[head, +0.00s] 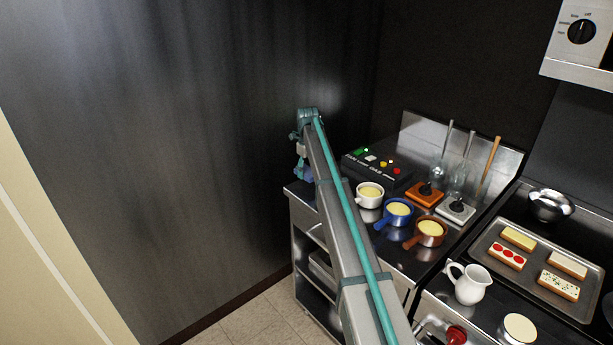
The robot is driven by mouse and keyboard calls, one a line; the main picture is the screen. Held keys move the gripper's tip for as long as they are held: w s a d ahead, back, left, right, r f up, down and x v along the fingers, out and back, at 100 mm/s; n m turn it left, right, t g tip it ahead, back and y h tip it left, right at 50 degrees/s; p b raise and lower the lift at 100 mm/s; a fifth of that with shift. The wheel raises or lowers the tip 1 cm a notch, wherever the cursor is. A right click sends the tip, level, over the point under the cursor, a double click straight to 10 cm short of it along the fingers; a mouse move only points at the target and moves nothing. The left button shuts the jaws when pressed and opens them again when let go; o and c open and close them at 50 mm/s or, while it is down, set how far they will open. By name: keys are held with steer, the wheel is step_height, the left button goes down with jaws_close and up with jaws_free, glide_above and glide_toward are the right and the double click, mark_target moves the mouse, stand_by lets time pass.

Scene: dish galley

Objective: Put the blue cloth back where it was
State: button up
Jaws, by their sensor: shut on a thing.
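My gripper (301,163) is at the far left end of the counter, by the dark wall, seen small and partly behind my arm. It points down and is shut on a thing. A small blue patch, which looks like the blue cloth (303,174), shows just under the fingers at the counter's left back corner. Most of it is hidden, and I cannot tell whether it touches the counter.
Right of my arm stand white (369,194), blue (397,212) and brown (430,232) pots, a black control box (375,172) and utensils in holders. A tray (490,262) of topped slices and a white jug (469,284) are further right. Floor is clear at left.

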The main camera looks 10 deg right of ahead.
mark_target(307, 184)
steer(key=shift+w+a+f, duration=0.1)
steer(key=shift+w+f, duration=0.2)
steer(key=shift+w+f+p, duration=0.15)
steer(key=shift+f+p, duration=0.5)
steer(key=shift+f, duration=1.2)
steer(key=shift+f, duration=0.15)
steer(key=o, duration=1.2)
step_height(307, 184, up, 12)
steer(key=b, duration=0.3)
steer(key=shift+r, duration=0.2)
